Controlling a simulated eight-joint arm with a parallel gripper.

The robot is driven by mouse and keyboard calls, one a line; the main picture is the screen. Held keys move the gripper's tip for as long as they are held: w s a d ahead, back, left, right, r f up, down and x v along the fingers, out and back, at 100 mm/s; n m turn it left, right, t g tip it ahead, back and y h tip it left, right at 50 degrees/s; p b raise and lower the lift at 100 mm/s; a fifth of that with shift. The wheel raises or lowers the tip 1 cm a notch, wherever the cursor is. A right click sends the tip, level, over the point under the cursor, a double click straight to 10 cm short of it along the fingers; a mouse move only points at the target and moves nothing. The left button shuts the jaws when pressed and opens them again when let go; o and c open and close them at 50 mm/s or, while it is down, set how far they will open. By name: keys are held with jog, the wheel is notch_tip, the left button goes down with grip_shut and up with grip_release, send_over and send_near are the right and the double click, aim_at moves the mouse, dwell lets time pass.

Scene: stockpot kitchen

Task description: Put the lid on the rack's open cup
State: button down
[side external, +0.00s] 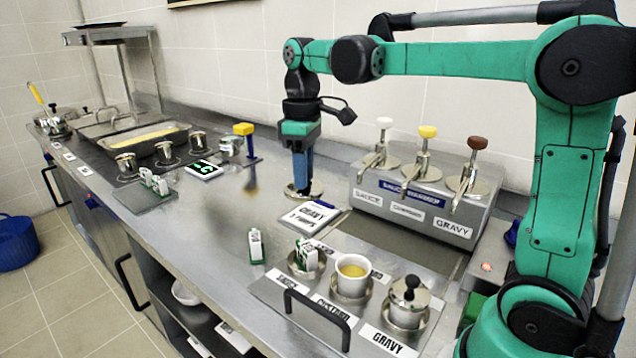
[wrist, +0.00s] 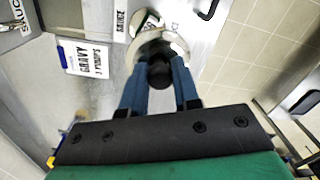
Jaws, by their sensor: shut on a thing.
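My gripper (side external: 301,182) points straight down over the counter, behind the rack. Its blue fingers (wrist: 158,72) are shut on the dark knob of a shiny round lid (side external: 309,193). The lid (wrist: 158,42) shows just beyond the fingertips in the wrist view. I cannot tell whether it touches the counter. The rack (side external: 268,289) stands at the front right with a dark handle. Its middle place holds the open white cup (side external: 352,279) with yellow contents. Its right place, marked GRAVY, holds a metal cup with a black-knobbed lid (side external: 409,296). Its left place holds green-and-white packets (side external: 306,256).
A sauce warmer (side external: 425,205) with three pumps stands right of my gripper. A GRAVY order card (side external: 309,217) lies just in front of the lid. A small carton (side external: 256,246) stands left of the rack. Pans, metal cups and a yellow-topped post (side external: 244,130) are farther left.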

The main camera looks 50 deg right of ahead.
jog(key=shift+s+d+f, duration=0.3)
jog(key=shift+s+f, duration=1.2)
jog(key=shift+f, duration=0.3)
jog(key=shift+s+d+f, duration=0.25)
jog(key=shift+s+f, duration=1.2)
jog(key=shift+f, duration=0.4)
jog(key=shift+s+d+f, duration=0.3)
jog(key=shift+s+f, duration=1.2)
jog(key=shift+f, duration=0.3)
jog(key=shift+f, duration=0.2)
jog(key=shift+c, duration=0.5)
grip_release()
jog(key=shift+r, duration=0.1)
notch_tip(320, 180, up, 7)
